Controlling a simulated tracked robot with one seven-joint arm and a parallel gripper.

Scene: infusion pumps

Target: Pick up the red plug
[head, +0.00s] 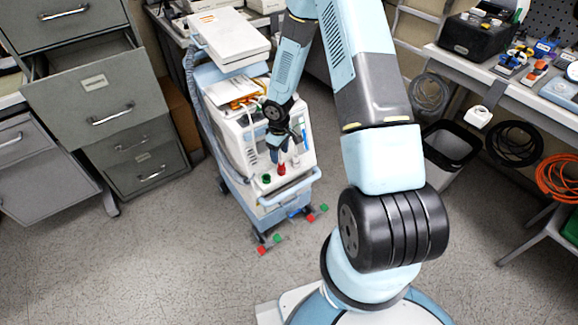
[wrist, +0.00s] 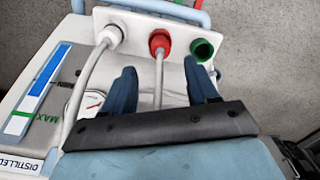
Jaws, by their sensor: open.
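The red plug (wrist: 159,41) sits on the white front panel of the wheeled machine, with a pale cable running from it toward my gripper. It also shows small in the head view (head: 282,171), just below my gripper's end. My gripper (wrist: 163,78) is open, its two blue fingers apart on either side of the cable. In the wrist view the fingertips lie short of the red plug, with nothing clamped between them. In the head view my gripper (head: 285,150) points down at the panel; the exact gap to the plug is hard to tell.
A white plug (wrist: 113,37) with its cable is left of the red one, and a green round socket (wrist: 203,49) is right. A blue handle (head: 290,187) runs along the machine's front.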

